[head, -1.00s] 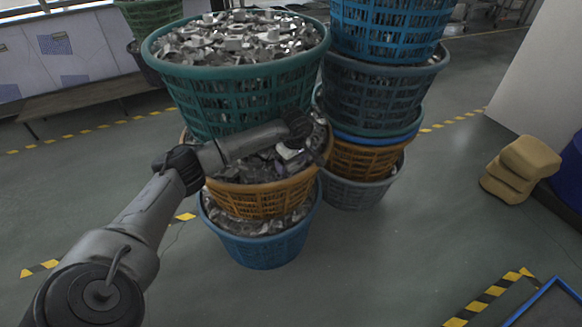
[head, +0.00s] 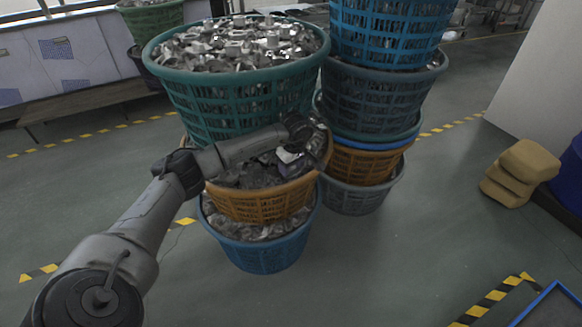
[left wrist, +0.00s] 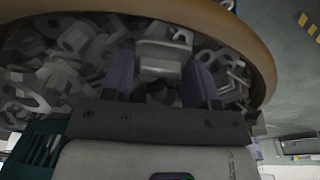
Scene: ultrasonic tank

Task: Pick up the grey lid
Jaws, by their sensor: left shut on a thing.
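My left gripper (head: 292,150) reaches into the orange basket (head: 262,205), the middle one of the front stack. In the left wrist view its two purple fingers (left wrist: 162,80) sit on either side of a light grey, block-like piece (left wrist: 162,58), and the gripper is shut on it. I take this piece to be the grey lid; its lower part is hidden between the fingers. Other grey metal parts (left wrist: 75,45) lie around it in the basket. My right gripper is in neither view.
A green basket (head: 235,105) full of metal parts stands above the orange one, and a blue basket (head: 262,258) below. A second basket stack (head: 375,95) stands close on the right.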

